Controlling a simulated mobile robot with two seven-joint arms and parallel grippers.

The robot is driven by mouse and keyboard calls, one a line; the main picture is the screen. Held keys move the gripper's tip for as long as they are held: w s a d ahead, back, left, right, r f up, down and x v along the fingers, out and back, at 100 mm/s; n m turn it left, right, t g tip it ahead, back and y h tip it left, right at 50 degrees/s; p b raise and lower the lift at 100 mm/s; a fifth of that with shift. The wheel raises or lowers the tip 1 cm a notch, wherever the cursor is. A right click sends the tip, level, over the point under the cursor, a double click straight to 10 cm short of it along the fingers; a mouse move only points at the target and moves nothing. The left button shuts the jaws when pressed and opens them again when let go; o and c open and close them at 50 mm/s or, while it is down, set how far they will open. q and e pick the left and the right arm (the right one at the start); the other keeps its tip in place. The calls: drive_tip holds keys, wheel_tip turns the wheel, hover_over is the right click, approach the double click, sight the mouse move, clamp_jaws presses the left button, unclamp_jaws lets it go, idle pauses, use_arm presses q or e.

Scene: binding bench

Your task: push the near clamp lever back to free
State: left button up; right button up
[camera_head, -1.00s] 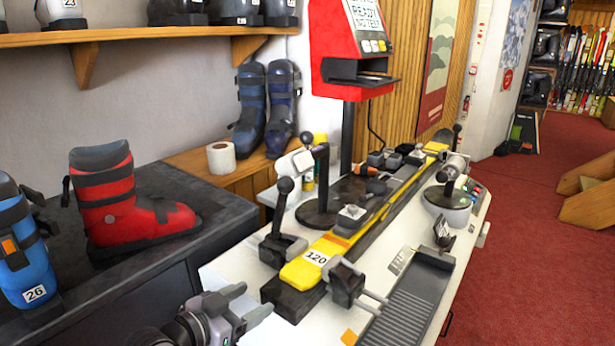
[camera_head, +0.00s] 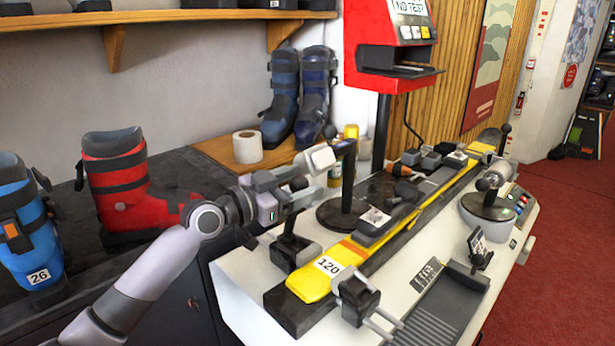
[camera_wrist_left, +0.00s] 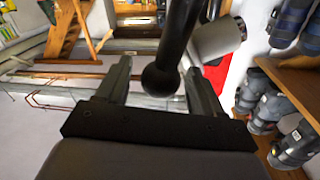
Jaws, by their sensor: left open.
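The near clamp (camera_head: 292,252) is a dark block at the near end of the yellow ski (camera_head: 330,272) marked 120. Its lever stands up as a black rod with a ball knob (camera_head: 298,183). My left gripper (camera_head: 300,187) is open at knob height, its fingers on either side of the knob. In the left wrist view the black ball knob (camera_wrist_left: 161,79) and its rod show between the two spread fingers. I cannot tell whether a finger touches it. The right gripper is not in view.
A black stand with a white head (camera_head: 320,158) is close beyond the gripper. A second dark clamp (camera_head: 355,295) is on the ski's near side. A red boot (camera_head: 120,185) and blue boot (camera_head: 30,225) stand on the left counter. A paper roll (camera_head: 247,147) sits behind.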

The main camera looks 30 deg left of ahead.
use_arm(q)
drive_tip(key=shift+x, duration=1.1)
